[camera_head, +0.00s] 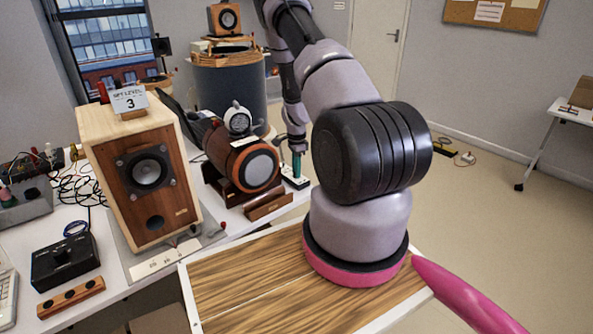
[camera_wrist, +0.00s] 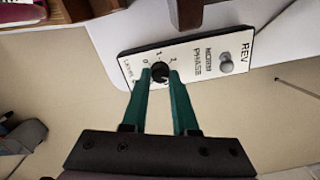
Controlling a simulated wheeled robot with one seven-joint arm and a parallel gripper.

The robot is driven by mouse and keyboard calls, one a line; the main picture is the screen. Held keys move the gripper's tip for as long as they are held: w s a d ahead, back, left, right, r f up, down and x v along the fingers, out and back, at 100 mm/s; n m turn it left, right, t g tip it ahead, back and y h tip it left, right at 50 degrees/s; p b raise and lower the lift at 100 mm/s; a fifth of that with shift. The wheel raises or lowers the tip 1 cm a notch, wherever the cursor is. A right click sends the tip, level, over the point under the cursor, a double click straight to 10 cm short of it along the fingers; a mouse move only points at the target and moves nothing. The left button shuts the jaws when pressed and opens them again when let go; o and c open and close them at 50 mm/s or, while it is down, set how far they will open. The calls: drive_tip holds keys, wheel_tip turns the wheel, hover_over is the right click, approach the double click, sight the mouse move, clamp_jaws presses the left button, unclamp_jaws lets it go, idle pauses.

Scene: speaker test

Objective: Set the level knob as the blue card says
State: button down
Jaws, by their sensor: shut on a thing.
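A pale card (camera_head: 129,100) reading "SET LEVEL 3" stands on the wooden speaker at the left; its blue tint is faint. The black level knob (camera_wrist: 160,71) sits on a white panel (camera_wrist: 197,63) in the wrist view. Marks 0 and 1 are legible near the knob; the rest are partly hidden, and I cannot read the pointer. My gripper (camera_wrist: 161,76) has its green fingers shut on the knob from both sides. In the head view my gripper (camera_head: 297,165) is low at the table's far right edge, over the small panel (camera_head: 294,180).
A silver toggle (camera_wrist: 226,66) stands on the same panel between the labels NORM and REV. The wooden speaker (camera_head: 150,170) and a black box (camera_head: 64,260) occupy the table's left. Open floor lies right.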

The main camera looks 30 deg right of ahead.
drive_tip(key=c, duration=0.7)
unclamp_jaws()
drive_tip(key=shift+r, duration=0.15)
wheel_tip(320, 180, up, 11)
drive_tip(key=shift+f, duration=0.2)
drive_tip(key=s+a+r+n+t+y, duration=0.15)
drive_tip(key=a+r, duration=0.25)
drive_tip(key=r, duration=0.5)
drive_tip(key=s+a+r+n+t, duration=0.1)
drive_tip(key=s+a+r+n, duration=0.2)
drive_tip(key=r, duration=0.6)
drive_tip(key=s+a+r+n+t+y, duration=0.1)
drive_tip(key=a+r+n, duration=0.1)
drive_tip(key=a+r, duration=0.5)
drive_tip(key=s+a+r+n+t, duration=0.1)
drive_tip(key=s+a+r+n, duration=0.1)
drive_tip(key=s+r, duration=0.3)
drive_tip(key=s+a+r+n+t, duration=0.1)
drive_tip(key=s+a+r+n, duration=0.1)
drive_tip(key=s+r, duration=0.4)
drive_tip(key=s+a+r+n+t, duration=0.1)
drive_tip(key=s+a+r+n, duration=0.2)
drive_tip(key=s, duration=0.8)
drive_tip(key=shift+s+r+n+t+h, duration=0.1)
drive_tip(key=shift+r+n+t+h, duration=0.1)
drive_tip(key=shift+r+n, duration=0.35)
drive_tip(key=shift+s+r+n+t+h, duration=0.15)
drive_tip(key=shift+r+n, duration=0.15)
drive_tip(key=shift+r, duration=0.3)
